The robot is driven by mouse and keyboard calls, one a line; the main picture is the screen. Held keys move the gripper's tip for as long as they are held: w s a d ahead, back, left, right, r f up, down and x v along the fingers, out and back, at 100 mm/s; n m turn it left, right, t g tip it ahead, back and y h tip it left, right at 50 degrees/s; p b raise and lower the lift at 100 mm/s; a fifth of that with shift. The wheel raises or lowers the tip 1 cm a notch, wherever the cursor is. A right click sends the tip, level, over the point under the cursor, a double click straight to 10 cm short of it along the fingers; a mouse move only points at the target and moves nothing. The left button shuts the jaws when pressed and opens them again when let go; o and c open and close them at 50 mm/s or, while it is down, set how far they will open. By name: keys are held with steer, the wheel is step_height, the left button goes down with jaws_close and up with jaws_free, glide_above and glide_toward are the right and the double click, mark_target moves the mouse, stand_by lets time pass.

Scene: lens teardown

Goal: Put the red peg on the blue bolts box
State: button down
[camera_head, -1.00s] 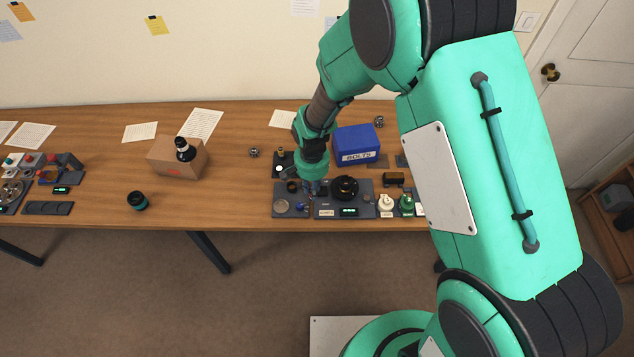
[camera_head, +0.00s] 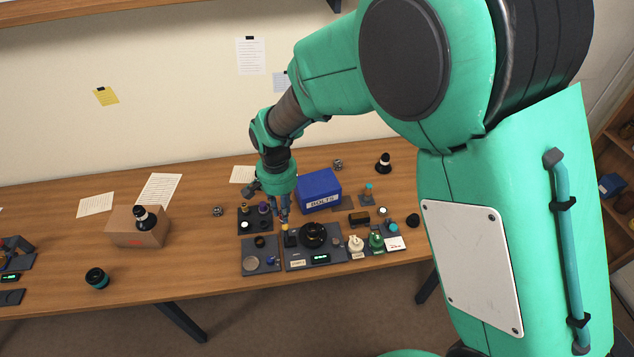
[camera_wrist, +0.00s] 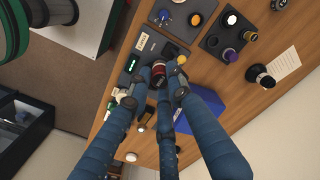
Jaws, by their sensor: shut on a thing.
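My gripper (camera_head: 284,216) points down over the left part of the dark parts panel. In the wrist view, its fingers (camera_wrist: 159,77) are closed around a small dark red piece, the red peg (camera_wrist: 158,68). The peg is mostly hidden by the fingers and cannot be made out in the head view. The blue bolts box (camera_head: 319,192), with a white BOLTS label, stands on the table behind and to the right of my gripper. It also shows in the wrist view (camera_wrist: 208,106), partly hidden behind the fingers.
A black lens ring (camera_head: 314,235) sits on the panel close to the right of my gripper. A yellow-topped part (camera_wrist: 182,59) is close beside the fingertips. A dark tray (camera_head: 244,226) holds small parts at left.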

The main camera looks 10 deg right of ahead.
steer(key=w+d, duration=0.4)
steer(key=d, duration=0.4)
steer(key=w+d, duration=0.3)
steer(key=d, duration=0.5)
steer(key=f, duration=0.5)
steer(key=shift+a+p, duration=0.35)
steer(key=shift+p, duration=0.05)
steer(key=shift+w, duration=0.1)
glide_above(317, 182)
steer(key=shift+f+b, duration=0.3)
steer(key=shift+f, duration=0.4)
steer(key=shift+f, duration=1.8)
